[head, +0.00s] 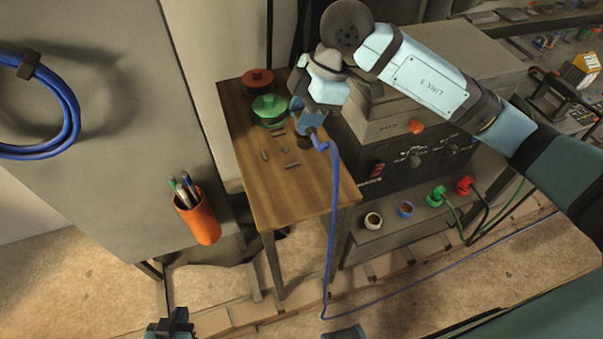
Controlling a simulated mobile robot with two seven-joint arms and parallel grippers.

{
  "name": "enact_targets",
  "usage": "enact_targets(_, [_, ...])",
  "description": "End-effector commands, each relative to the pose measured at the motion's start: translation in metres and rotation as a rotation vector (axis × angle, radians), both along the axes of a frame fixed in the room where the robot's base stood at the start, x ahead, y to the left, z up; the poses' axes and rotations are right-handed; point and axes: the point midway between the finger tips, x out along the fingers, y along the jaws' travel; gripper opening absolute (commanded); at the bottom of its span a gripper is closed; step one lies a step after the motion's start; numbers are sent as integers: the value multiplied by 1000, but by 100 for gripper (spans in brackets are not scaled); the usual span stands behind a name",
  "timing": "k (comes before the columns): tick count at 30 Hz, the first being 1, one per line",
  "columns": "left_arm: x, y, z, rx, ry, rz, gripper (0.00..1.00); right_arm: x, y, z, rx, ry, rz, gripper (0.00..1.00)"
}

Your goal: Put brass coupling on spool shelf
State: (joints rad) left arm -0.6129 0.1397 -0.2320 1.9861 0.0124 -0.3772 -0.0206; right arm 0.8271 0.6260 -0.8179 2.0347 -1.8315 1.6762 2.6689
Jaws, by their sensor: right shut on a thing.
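My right gripper (308,122) is over the wooden table at its right side, shut on the end of a blue cable (332,210). The cable hangs from it to the floor and runs off to the right. I cannot make out a brass coupling for sure; the fingers hide part of what is held. Red (257,80) and green (270,107) round, spool-like pieces stand at the back of the wooden table (290,205); whether this is the spool shelf is unclear. My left gripper (170,326) shows only partly at the bottom edge; its jaws cannot be read.
Small grey pieces (291,164) lie on the table. An orange pen holder (199,219) is on the grey panel.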

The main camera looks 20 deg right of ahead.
Motion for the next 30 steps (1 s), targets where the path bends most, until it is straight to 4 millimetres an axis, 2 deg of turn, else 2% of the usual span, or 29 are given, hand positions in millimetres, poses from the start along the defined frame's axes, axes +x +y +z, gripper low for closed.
enact_targets(3, [-5,-1,-1,-1,9,-2,0,-1,0,-35,-2,8,0,6])
enact_targets(12, [-1,-3,7,-6,-4,-3,0,-1,0,-110,-2,5,2,6])
enact_targets(15, [1,-3,9,-6,-9,-3,0,0,0,-124,-1,3,3,6])
enact_targets(23, [1,-3,10,-6,-10,-3,0,-1,0,-145,-2,2,4,6])
enact_targets(27, [1,-2,10,-5,-7,-2,0,-1,0,-167,-1,4,3,6])
enact_targets(30, [1,-2,8,-4,-4,-2,0,-1,0,-175,-2,1,5,6])
